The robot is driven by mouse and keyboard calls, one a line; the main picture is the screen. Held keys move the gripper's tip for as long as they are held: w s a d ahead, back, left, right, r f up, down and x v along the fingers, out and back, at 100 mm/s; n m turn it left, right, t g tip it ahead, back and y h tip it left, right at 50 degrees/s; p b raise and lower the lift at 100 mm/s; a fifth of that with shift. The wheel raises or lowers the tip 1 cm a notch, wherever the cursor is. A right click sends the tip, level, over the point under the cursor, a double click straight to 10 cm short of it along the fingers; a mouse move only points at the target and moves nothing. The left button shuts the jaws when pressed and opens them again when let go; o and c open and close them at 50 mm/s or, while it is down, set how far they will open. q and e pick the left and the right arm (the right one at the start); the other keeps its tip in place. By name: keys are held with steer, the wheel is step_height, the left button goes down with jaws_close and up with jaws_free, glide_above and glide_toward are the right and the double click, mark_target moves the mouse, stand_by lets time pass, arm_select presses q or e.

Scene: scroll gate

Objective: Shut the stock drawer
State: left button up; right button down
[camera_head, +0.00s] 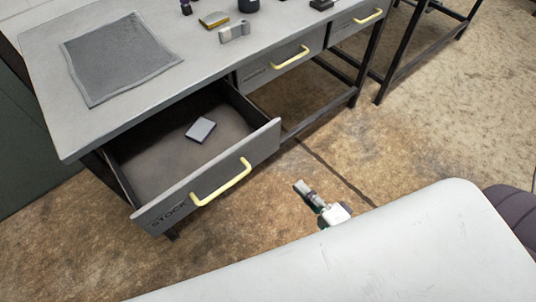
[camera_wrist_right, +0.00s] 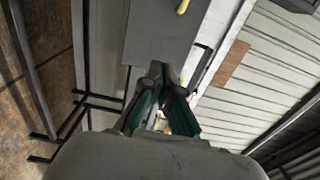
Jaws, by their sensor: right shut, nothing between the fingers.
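The stock drawer (camera_head: 262,142) is pulled well out from under the workbench, with its inside showing. Its grey front bears the word STOCK and a yellow bar handle (camera_head: 222,183). A small grey block (camera_head: 201,129) lies inside. My right gripper (camera_head: 303,187) is shut and empty, to the right of the drawer front and apart from it in the head view. It also shows in the right wrist view (camera_wrist_right: 157,70), against a grey panel (camera_wrist_right: 158,35) with a bit of yellow handle; which drawer this is I cannot tell. My left gripper is out of view.
The workbench top (camera_head: 205,60) holds a grey mat (camera_head: 120,55), a yellow-edged block (camera_head: 213,19) and several small items. Two more drawers with yellow handles (camera_head: 290,60) look shut. Black bench legs (camera_head: 367,65) stand at the right. The floor before the drawer is clear.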

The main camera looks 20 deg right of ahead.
mark_target(261, 149)
steer(key=p+x, duration=0.1)
steer(key=x, duration=1.2)
steer(key=shift+w+f, duration=0.15)
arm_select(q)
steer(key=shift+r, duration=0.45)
arm_select(e)
steer(key=shift+w, duration=0.1)
